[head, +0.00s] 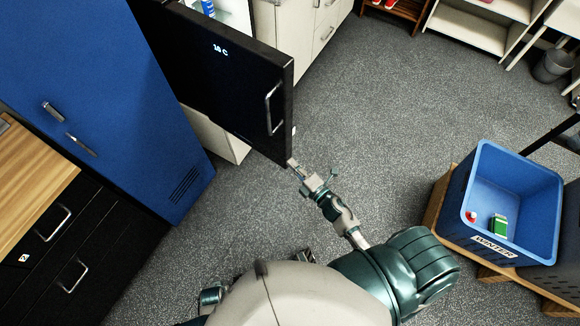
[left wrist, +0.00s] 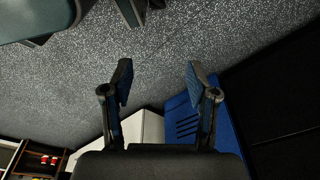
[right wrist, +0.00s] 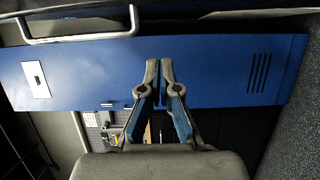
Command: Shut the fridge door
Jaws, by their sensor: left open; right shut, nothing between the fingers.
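The fridge door (head: 215,75) is black with a metal handle (head: 272,108) and a lit temperature display. It stands open in the head view, swung out from the bright fridge interior (head: 235,12). My right gripper (head: 293,165) is shut and empty by the door's lower free corner; I cannot tell whether it touches. In the right wrist view the shut fingers (right wrist: 159,65) point toward a blue cabinet, with the door handle (right wrist: 80,38) above left. My left gripper (left wrist: 158,75) is open and empty over the floor in the left wrist view.
The tall blue cabinet (head: 110,90) stands left of the door, beside black drawers (head: 75,245) with a wooden top. A blue crate (head: 545,190) with small items sits on a wooden stand at right. Shelves line the back right. The grey floor between is clear.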

